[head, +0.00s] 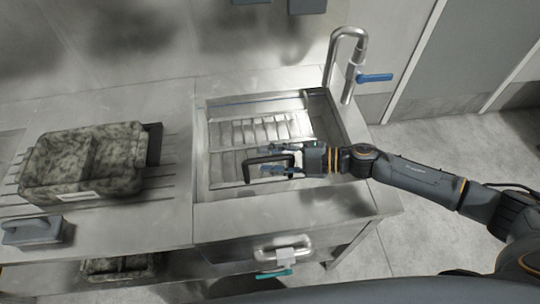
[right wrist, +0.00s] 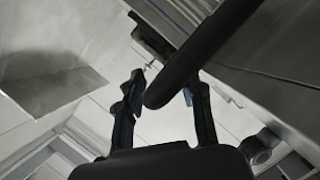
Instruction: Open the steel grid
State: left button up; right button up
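The steel grid (head: 228,134) lies flat in the sink basin, a slatted metal panel with a black bar handle (head: 246,172) standing on it near the front. My right gripper (head: 268,159) reaches in from the right over the basin. Its two fingers are apart, one on each side of the handle's bar. In the right wrist view, the dark handle (right wrist: 205,50) runs down between the spread fingers, with a gap visible beside it. The gripper hides part of the grid and handle. My left gripper is not in view.
A steel tap (head: 350,45) with a blue lever (head: 374,77) stands behind the basin's right corner. A mottled, two-part tray (head: 62,189) and a grey box-like object (head: 32,231) sit on the left counter. Open floor lies to the right.

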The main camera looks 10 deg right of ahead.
jog(key=shift+a, duration=0.2)
jog(key=shift+c, duration=0.2)
jog(key=c, duration=0.7)
grip_shut()
